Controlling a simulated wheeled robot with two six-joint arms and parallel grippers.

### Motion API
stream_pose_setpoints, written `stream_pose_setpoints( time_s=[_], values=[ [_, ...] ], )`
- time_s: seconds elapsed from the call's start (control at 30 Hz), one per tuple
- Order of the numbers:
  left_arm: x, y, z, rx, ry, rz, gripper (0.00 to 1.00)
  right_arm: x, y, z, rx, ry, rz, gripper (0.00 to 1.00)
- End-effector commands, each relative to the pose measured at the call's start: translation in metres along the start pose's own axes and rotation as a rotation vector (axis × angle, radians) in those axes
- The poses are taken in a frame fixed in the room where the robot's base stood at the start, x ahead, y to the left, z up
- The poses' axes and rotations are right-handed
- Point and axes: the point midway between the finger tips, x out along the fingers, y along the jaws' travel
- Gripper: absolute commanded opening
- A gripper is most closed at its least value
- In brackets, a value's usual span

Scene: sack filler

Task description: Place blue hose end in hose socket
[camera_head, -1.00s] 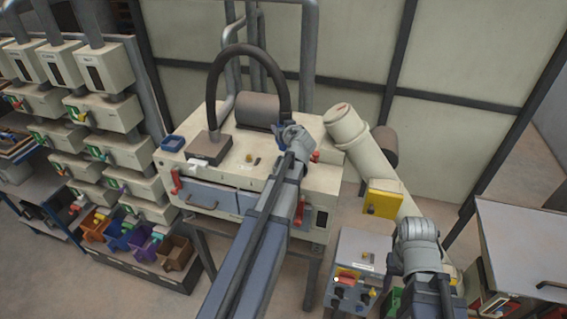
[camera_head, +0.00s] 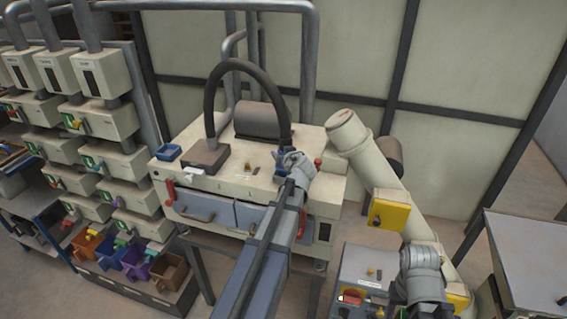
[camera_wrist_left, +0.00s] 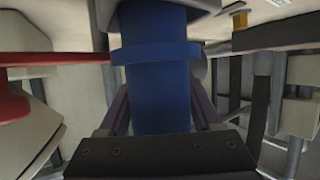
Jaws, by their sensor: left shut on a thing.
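The blue hose end (camera_wrist_left: 160,95) fills the middle of the left wrist view as an upright blue cylinder with a wider collar, between the fingers of my left gripper. In the head view the blue hose end (camera_head: 280,156) hangs from the dark arched hose (camera_head: 211,100), at the right of the cream machine's top (camera_head: 225,176). My left gripper (camera_head: 287,163) is shut on it, low over that top. The arm partly hides the spot, so I cannot tell whether the end touches a socket. My right gripper (camera_head: 420,290) is at the lower right, its fingers hidden.
A blue square holder (camera_head: 167,152) sits at the machine's left edge. A red knob (camera_head: 318,164) is close right of my left gripper. A thick slanted tube (camera_head: 370,155) and a control box (camera_head: 365,275) are to the right.

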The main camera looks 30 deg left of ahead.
Motion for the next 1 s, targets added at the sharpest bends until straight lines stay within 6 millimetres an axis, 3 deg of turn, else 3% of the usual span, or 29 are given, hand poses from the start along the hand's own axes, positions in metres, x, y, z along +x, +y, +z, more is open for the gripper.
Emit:
stream_pose_setpoints(
  time_s=[0.03,0.1,0.53,0.57,0.8,1.0],
  values=[
    [0.0052,0.0,0.0123,0.0,0.0,0.0,0.0,0.0134,-0.0013,-0.0009,0.001,0.0,0.0,0.5],
    [0.0075,-0.0001,0.0179,0.0,0.001,0.0,0.0,0.0194,-0.0018,-0.0014,0.001,0.001,0.0,0.5],
    [0.0086,-0.0001,0.0207,0.0,0.0,0.0,0.0,0.0223,-0.0021,-0.0016,0.002,0.001,0.0,0.5],
    [0.008,-0.0002,0.0192,0.0,0.0,0.0,0.69,0.0207,-0.0019,-0.0015,0.002,0.001,0.0,0.5],
    [0.0079,-0.0002,0.0189,0.0,0.0,0.0,0.95,0.0203,-0.0019,-0.0014,0.002,0.001,0.0,0.5],
    [0.0079,-0.0002,0.0188,0.0,0.0,0.0,0.95,0.0203,-0.0019,-0.0014,0.002,0.001,0.0,0.5]
  ],
)
